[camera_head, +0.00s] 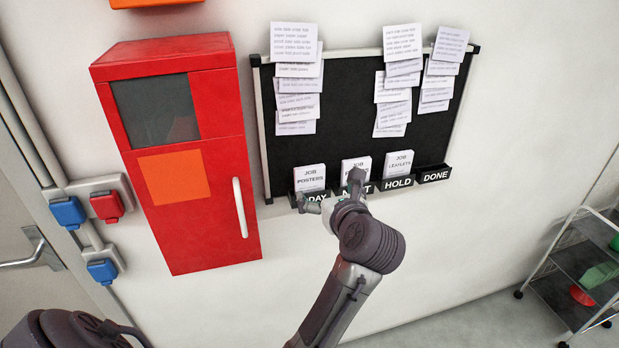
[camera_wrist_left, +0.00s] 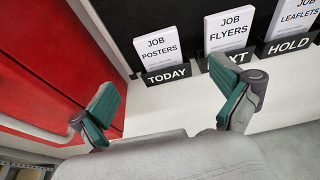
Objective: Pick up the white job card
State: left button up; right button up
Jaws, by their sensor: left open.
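Three white job cards stand in labelled black holders along the bottom of a black board (camera_head: 345,110). The JOB POSTERS card (camera_head: 310,176) is in the TODAY holder, and it also shows in the left wrist view (camera_wrist_left: 157,48). The JOB FLYERS card (camera_wrist_left: 229,30) is in the middle holder, partly hidden by my gripper in the head view. The JOB LEAFLETS card (camera_head: 398,162) is in the HOLD holder. My left gripper (camera_head: 330,192) is open and empty in front of the TODAY and middle holders. In its wrist view, its green-padded fingers (camera_wrist_left: 167,103) are apart. My right gripper is not in view.
The DONE holder (camera_head: 433,174) shows no card. Printed sheets (camera_head: 295,85) hang in columns on the board. A red cabinet (camera_head: 185,155) stands left of it. Wall sockets (camera_head: 95,210) are farther left. A wheeled shelf cart (camera_head: 580,265) is at the right.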

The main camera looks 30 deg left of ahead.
aim_at(311, 177)
pick_arm(q)
jog(key=p+x, duration=0.2)
jog(key=x, duration=0.5)
jog(key=shift+a, duration=0.15)
jog(key=p+x, duration=0.3)
jog(key=x, duration=0.1)
jog(key=shift+w+a, duration=0.15)
jog(key=shift+a, duration=0.25)
jog(key=shift+w+a+f, duration=0.15)
jog(key=shift+a+f, duration=0.05)
jog(key=shift+f, duration=0.05)
jog(key=shift+d, duration=0.15)
jog(key=shift+c, duration=1.9)
jog(key=c, duration=0.5)
jog(key=shift+c, duration=1.2)
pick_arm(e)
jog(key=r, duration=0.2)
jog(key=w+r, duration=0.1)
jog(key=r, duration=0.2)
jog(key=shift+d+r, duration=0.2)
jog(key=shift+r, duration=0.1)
